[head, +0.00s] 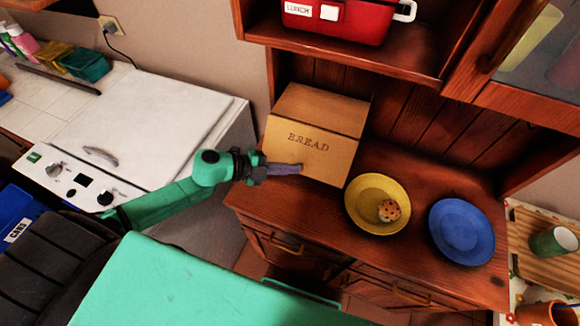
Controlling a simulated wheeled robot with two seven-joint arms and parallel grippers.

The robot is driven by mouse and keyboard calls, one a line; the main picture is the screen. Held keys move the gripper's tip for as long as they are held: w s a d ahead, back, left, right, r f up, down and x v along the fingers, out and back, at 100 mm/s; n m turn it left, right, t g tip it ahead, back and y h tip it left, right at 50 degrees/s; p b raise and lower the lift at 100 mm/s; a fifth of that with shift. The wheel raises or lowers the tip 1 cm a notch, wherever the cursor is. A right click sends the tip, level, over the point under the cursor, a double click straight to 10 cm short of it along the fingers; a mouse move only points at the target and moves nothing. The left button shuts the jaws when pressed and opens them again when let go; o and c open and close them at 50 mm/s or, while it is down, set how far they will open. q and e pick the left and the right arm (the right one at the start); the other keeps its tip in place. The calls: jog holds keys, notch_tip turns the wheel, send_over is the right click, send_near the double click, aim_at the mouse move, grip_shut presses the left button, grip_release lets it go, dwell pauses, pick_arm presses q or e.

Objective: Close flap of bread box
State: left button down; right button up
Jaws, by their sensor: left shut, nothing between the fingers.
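The wooden bread box (322,112) stands on the left end of the dark wood hutch counter. Its front flap (322,160), marked BREAD, is up and covers the front; I cannot tell whether a small gap is left. My left gripper (292,169) is shut and empty, with its fingertips in front of the lower left part of the flap. I cannot tell whether the fingers touch it. My right gripper is not in view.
A yellow plate (365,218) with a cookie (389,210) on it lies right of the box, and a blue plate (462,232) lies farther right. A red lunch box (345,22) sits on the shelf above. A white appliance (150,120) stands at left.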

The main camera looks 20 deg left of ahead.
aim_at(296, 163)
pick_arm(q)
jog(key=shift+w+a+f, duration=0.1)
jog(key=shift+w+f, duration=0.05)
jog(key=shift+w, duration=0.05)
jog(key=shift+f+b, duration=0.4)
jog(key=shift+b, duration=0.45)
jog(key=f+b, duration=0.1)
jog(key=b, duration=0.1)
jog(key=w+f+m+t+b, duration=0.1)
jog(key=b, duration=0.1)
jog(key=t+h+b, duration=0.1)
jog(key=b, duration=0.1)
jog(key=shift+w+f+m, duration=0.3)
jog(key=shift+w+f, duration=0.05)
jog(key=shift+f, duration=0.05)
jog(key=shift+w+f+b, duration=0.35)
jog(key=shift+w+b, duration=0.15)
jog(key=shift+w, duration=0.1)
jog(key=shift+w+f+b, duration=0.25)
jog(key=shift+w+f, duration=0.1)
jog(key=shift+w, duration=0.2)
jog(key=shift+w+f+b, duration=0.25)
jog(key=shift+w+f, duration=0.05)
jog(key=shift+w, duration=0.25)
